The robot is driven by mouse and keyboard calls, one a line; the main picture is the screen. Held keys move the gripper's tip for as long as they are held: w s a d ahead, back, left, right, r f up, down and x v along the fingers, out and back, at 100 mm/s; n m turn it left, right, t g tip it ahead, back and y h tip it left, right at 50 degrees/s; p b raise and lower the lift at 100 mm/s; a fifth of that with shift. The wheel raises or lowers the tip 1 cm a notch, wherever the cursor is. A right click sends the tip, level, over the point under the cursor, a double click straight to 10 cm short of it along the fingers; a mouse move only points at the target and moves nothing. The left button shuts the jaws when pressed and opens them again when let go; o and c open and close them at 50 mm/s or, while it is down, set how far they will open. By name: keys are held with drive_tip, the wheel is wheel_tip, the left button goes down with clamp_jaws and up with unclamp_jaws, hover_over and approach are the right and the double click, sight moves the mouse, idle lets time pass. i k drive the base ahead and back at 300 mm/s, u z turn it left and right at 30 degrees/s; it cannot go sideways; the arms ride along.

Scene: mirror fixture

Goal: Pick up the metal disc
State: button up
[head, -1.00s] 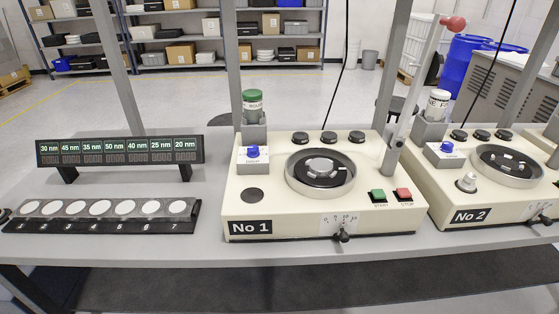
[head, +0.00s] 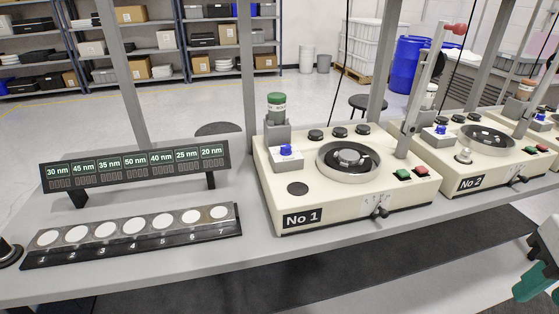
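Several round, pale white discs (head: 134,225) lie in a row on a black numbered rack (head: 130,249) at the left of the bench. They sit flat, one above each number. A grey metallic round piece (head: 348,157) sits inside the dark ring of the machine No 1 (head: 345,190). I cannot tell which of these is the metal disc. A teal and grey part (head: 537,283) pokes in at the lower right edge, cut off by the frame. It looks like my gripper, well away from the discs and over the floor. Its opening is not clear.
A display (head: 135,166) with nm values stands behind the rack. Machine No 2 (head: 480,150) stands right of No 1, with a tall lever (head: 425,85) between. A dark round object (head: 9,252) is at the left edge. The grey bench front (head: 200,268) is clear.

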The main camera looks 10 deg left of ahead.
sight(348, 156)
drive_tip(key=u, duration=0.15)
drive_tip(key=i, duration=1)
